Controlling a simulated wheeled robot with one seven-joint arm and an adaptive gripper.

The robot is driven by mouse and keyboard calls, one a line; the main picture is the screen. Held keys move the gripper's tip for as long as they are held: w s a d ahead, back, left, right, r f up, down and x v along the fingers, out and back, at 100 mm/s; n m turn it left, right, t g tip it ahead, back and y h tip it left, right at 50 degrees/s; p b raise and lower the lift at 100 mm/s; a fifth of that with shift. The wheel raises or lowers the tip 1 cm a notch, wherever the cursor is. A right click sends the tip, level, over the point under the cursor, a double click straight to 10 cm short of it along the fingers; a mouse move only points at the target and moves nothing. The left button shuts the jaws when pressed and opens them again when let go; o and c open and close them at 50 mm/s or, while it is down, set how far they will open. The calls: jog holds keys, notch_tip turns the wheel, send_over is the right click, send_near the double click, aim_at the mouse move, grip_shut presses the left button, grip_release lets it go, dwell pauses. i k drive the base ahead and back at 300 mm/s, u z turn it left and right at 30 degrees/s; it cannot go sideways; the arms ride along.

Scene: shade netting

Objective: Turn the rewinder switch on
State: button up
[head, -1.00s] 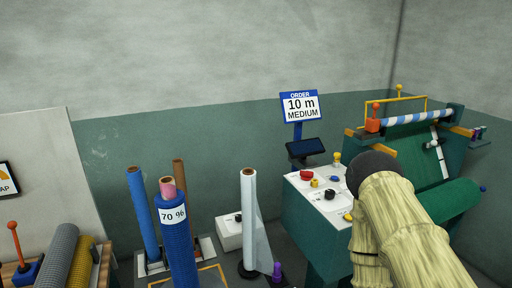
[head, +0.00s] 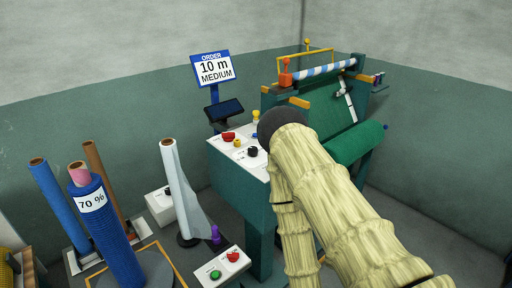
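The rewinder (head: 331,128) is the dark green machine at the right in the head view, with a green roll of netting and a striped bar on top. Its control panel (head: 224,147) has a white top with a red control (head: 228,137), a yellow one (head: 238,143) and a black knob (head: 252,152). I cannot tell which of these is the rewinder switch, or its setting. My arm, in a pale bamboo-like covering, reaches up from the lower right and hides the panel's right part. My gripper's fingers are not visible.
An order sign (head: 213,69) reading 10 m MEDIUM stands behind the panel above a dark screen (head: 223,110). A lower box (head: 222,270) has green and red buttons. A blue roll marked 70 % (head: 105,232) and a white film roll (head: 181,190) stand at left.

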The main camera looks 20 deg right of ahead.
aim_at(228, 137)
jog(key=u, duration=0.05)
jog(key=k, duration=0.6)
jog(key=u, duration=0.45)
jog(key=i, duration=1.1)
jog(key=z, duration=0.2)
